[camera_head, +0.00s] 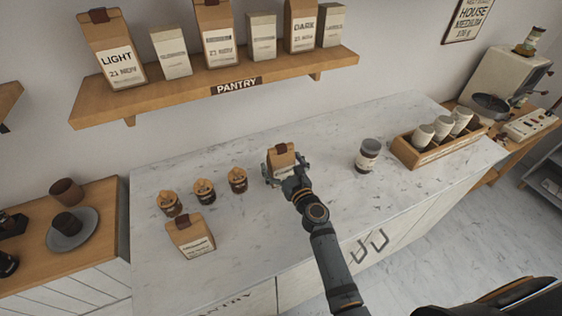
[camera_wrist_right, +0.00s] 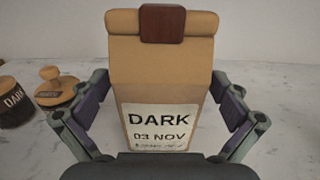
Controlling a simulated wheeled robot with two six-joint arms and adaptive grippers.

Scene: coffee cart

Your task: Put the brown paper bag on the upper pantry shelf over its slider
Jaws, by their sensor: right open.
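A brown paper bag (camera_head: 281,154) with a dark red clip stands upright on the marble counter. In the right wrist view the bag (camera_wrist_right: 160,75) fills the middle, and its white label reads DARK 03 NOV. My right gripper (camera_head: 287,170) is open, with one finger on each side of the bag; gaps show between the fingers and the bag. The upper pantry shelf (camera_head: 165,96) is on the wall behind, marked PANTRY, and holds bags and pale boxes in a row. I cannot pick out a slider. My left gripper is not in view.
Another brown bag (camera_head: 191,235) is at the counter's front left. Three small jars (camera_head: 204,191) with wooden tops stand left of the gripper. A dark-lidded cup (camera_head: 368,155) and a wooden cup holder (camera_head: 405,151) are to the right. The shelf is closely filled.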

